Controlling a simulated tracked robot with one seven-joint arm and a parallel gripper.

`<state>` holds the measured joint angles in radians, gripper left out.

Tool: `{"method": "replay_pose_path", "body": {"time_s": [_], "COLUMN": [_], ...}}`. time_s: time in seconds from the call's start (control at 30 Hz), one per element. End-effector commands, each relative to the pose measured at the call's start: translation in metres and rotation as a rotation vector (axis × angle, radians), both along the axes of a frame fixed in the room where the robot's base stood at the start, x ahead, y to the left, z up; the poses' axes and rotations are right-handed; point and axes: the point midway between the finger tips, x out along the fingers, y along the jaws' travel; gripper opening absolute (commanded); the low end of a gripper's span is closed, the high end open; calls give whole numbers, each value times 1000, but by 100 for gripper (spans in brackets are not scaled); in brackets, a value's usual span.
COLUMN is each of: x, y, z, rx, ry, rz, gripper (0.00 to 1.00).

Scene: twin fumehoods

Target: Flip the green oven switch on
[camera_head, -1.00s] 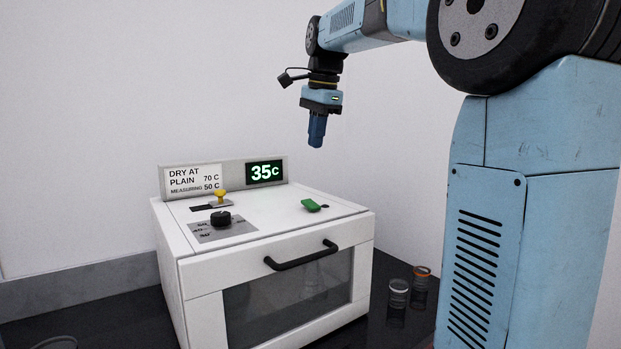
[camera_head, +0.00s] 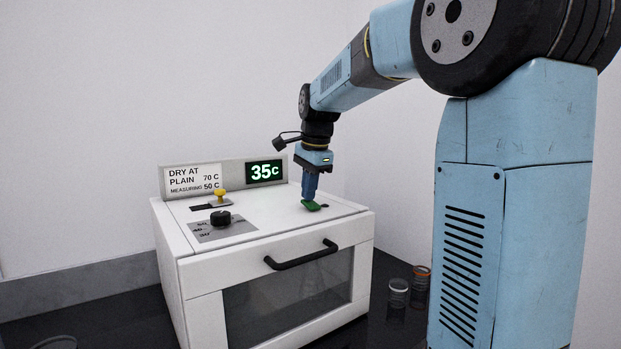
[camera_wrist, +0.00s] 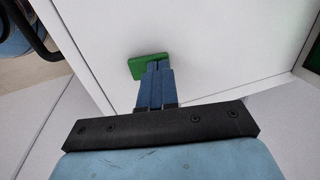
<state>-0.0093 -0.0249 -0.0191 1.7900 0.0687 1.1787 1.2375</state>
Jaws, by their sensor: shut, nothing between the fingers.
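The green switch (camera_head: 312,206) is on the right part of the white oven's top (camera_head: 275,222), with a small dark spot just to its right. My gripper (camera_head: 309,198) points down with its blue fingers closed together, and its tips are at the green switch. In the wrist view the green switch (camera_wrist: 148,66) shows just past the fingertips (camera_wrist: 157,66), which partly cover it. Whether the tips press on it or only hover close, I cannot tell. The oven display (camera_head: 265,172) reads 35C.
A black dial (camera_head: 220,217) and a yellow lever (camera_head: 219,195) stand on the oven's left part. The sign panel (camera_head: 192,180) rises at the back. A black door handle (camera_head: 301,255) juts from the front. Two small jars (camera_head: 398,292) stand right of the oven.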

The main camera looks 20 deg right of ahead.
Motion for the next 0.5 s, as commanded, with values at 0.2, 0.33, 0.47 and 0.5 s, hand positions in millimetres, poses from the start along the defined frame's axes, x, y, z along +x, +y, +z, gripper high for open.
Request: {"method": "replay_pose_path", "body": {"time_s": [0.2, 0.33, 0.47, 0.5], "x": [1, 1, 1, 2], "y": [0, 0, 0, 0], "z": [-4, -4, -4, -5], "rx": [0, 0, -2, -5], "ry": [0, 0, 6, 14], "rz": [0, 0, 0, 1], "gripper": [0, 0, 0, 0]}}
